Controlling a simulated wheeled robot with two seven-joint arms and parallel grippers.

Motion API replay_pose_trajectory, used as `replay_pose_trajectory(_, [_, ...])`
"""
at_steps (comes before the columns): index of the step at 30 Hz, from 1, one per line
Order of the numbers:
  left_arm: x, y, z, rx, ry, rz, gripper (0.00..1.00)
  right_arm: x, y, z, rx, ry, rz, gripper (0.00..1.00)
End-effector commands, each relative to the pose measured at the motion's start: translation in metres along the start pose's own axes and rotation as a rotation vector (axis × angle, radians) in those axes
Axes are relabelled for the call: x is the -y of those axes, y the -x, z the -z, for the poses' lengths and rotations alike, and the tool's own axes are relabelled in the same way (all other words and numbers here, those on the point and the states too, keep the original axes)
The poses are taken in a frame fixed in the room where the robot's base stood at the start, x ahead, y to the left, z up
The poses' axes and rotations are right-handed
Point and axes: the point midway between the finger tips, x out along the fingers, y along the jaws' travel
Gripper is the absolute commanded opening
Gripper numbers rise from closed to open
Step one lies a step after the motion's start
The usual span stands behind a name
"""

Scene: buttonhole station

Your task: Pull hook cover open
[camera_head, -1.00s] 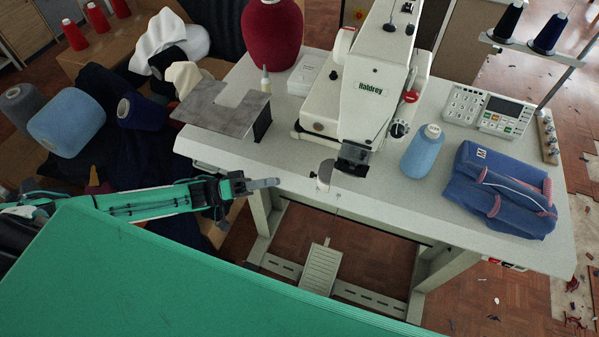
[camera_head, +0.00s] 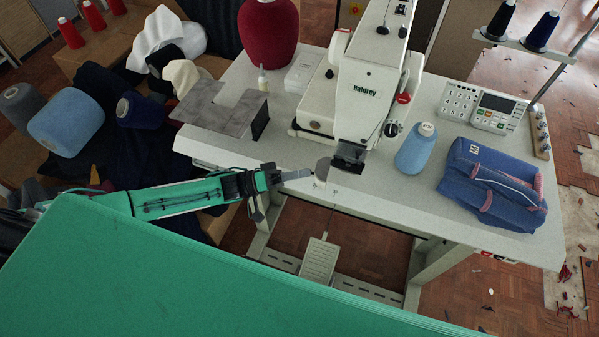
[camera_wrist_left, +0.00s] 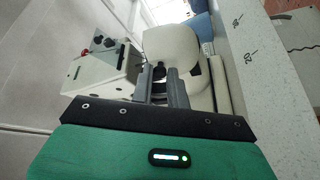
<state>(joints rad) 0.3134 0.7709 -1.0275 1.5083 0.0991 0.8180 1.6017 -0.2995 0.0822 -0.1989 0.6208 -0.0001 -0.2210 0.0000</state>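The hook cover appears to be the small rounded plate (camera_head: 322,169) at the front edge of the sewing machine (camera_head: 372,92), below its dark needle head. My left gripper (camera_head: 309,173) comes in from the left, with its fingertips just left of this plate. In the left wrist view, a cream rounded part (camera_wrist_left: 171,44) lies straight ahead of the left gripper (camera_wrist_left: 159,74). Its two grey fingers stand apart with a gap between them. A small dark part shows in the gap; I cannot tell whether the fingers touch it. My right gripper is not in view.
A pedal (camera_head: 320,260) stands below on the floor.

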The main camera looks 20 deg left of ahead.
Motion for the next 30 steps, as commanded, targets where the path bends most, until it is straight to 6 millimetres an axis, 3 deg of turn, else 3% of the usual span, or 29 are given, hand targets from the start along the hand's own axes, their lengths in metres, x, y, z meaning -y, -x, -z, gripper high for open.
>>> replay_pose_trajectory(2, [0.000,0.000,0.000,0.000,0.000,0.000,0.00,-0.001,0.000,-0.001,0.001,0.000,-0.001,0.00])
replay_pose_trajectory(11, [0.001,0.001,0.001,0.007,0.001,-0.004,0.00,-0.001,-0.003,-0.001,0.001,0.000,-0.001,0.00])
replay_pose_trajectory(22, [0.013,0.007,0.013,0.143,0.029,-0.087,0.00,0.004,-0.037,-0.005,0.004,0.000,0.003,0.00])
replay_pose_trajectory(25, [0.016,0.008,0.019,0.199,0.044,-0.122,0.00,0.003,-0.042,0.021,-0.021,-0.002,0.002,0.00])
replay_pose_trajectory(30, [0.021,0.009,0.028,0.289,0.069,-0.177,0.00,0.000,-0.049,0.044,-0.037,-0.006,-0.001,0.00])
